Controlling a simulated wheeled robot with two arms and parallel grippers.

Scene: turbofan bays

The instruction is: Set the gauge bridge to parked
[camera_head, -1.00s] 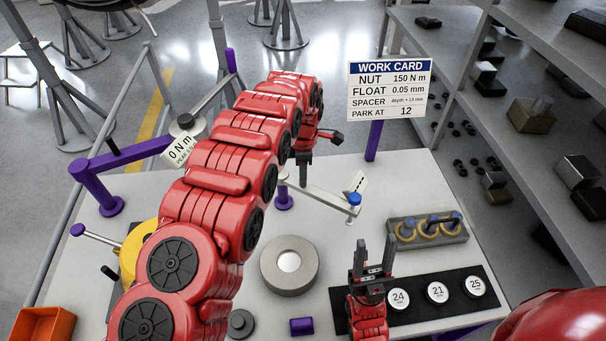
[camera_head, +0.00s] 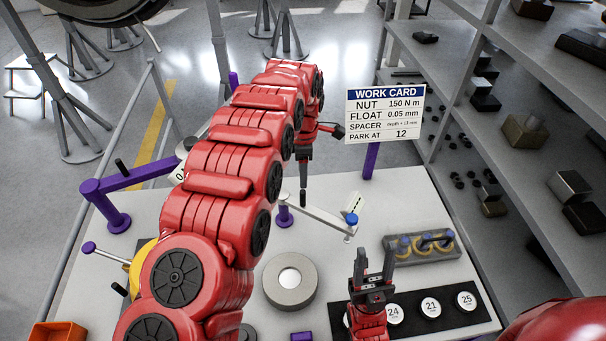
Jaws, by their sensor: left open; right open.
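The gauge bridge appears to be the pale grey arm (camera_head: 318,218) on a short purple post (camera_head: 284,215), with a blue-topped end (camera_head: 351,221) at its right and a small white tag (camera_head: 354,202) beside it. My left gripper (camera_head: 303,198) points down above the bridge, near the post; it is open and seen edge-on, and no contact with the bridge can be made out. My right gripper (camera_head: 373,256) is open and empty, fingers upward, over the near part of the bench. The work card (camera_head: 385,115) reads PARK AT 12.
A grey ring (camera_head: 290,285) lies in the middle of the bench (camera_head: 240,305). Numbered discs sit on a black mat (camera_head: 455,318) at right, with a grey tray of yellow rings (camera_head: 398,256) behind. A purple arm (camera_head: 130,182) stands at left; shelves line the right.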

